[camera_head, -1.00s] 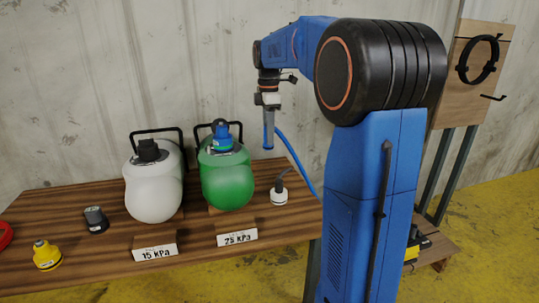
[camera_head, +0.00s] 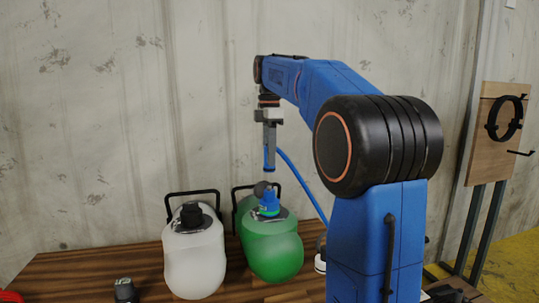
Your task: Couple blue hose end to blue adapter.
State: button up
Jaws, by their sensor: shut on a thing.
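My gripper (camera_head: 269,121) points down and is shut on the grey, blue-ended hose end (camera_head: 269,148). The blue hose (camera_head: 300,181) trails from it down to the right, behind my arm. The blue adapter (camera_head: 269,202) sits on top of the green container (camera_head: 272,247). The hose end hangs just above the adapter, and a small gap seems to show between them in this view. The depth between them is hard to judge.
A white container (camera_head: 194,262) with a black cap stands to the left on the wooden bench (camera_head: 85,268). A black adapter (camera_head: 125,290) lies front left. A white piece (camera_head: 320,262) is partly hidden by my arm.

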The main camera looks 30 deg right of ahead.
aim_at(270, 168)
jog(key=shift+f, duration=2.35)
jog(key=shift+f, duration=0.95)
jog(key=o, duration=1.1)
notch_tip(270, 168, up, 17)
jog(key=shift+r, duration=0.2)
